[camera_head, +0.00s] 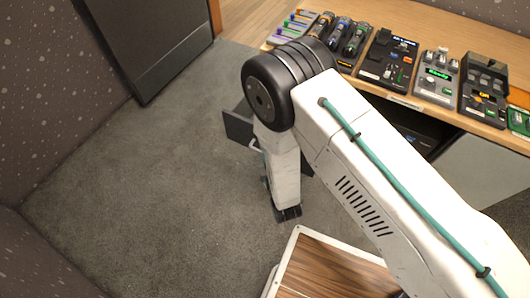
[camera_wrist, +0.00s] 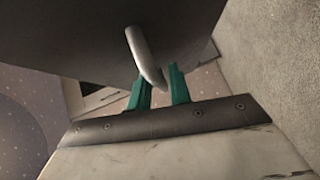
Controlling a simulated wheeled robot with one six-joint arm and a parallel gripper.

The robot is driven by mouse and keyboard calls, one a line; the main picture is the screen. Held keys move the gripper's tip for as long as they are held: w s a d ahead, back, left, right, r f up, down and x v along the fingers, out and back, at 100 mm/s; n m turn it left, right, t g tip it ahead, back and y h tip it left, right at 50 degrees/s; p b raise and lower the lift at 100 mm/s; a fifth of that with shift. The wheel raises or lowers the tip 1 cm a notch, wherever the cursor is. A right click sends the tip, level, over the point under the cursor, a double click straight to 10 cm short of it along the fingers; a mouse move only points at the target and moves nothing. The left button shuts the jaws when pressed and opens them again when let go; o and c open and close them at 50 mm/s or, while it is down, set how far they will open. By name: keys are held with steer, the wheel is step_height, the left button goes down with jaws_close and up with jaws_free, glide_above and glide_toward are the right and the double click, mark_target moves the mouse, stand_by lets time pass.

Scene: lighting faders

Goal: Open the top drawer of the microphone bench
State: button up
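A dark grey drawer front (camera_head: 238,126) stands out from the microphone bench (camera_head: 404,102) in the head view, partly hidden behind my arm. Its pale handle (camera_head: 256,146) shows just beside my arm. In the wrist view the drawer front (camera_wrist: 185,28) fills the upper middle, and the curved metal handle (camera_wrist: 142,56) hangs down from it. In the head view the fingertips are hidden behind the arm. Most of the drawer body is hidden too.
Several lighting and audio devices (camera_head: 390,60) line the bench top. A wood-topped box (camera_head: 325,272) stands on the carpet at the bottom. A dark cabinet (camera_head: 150,40) is at the upper left. The grey carpet (camera_head: 150,190) left of the drawer is clear.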

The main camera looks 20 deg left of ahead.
steer(key=v, duration=0.7)
steer(key=shift+s+d+r, duration=0.1)
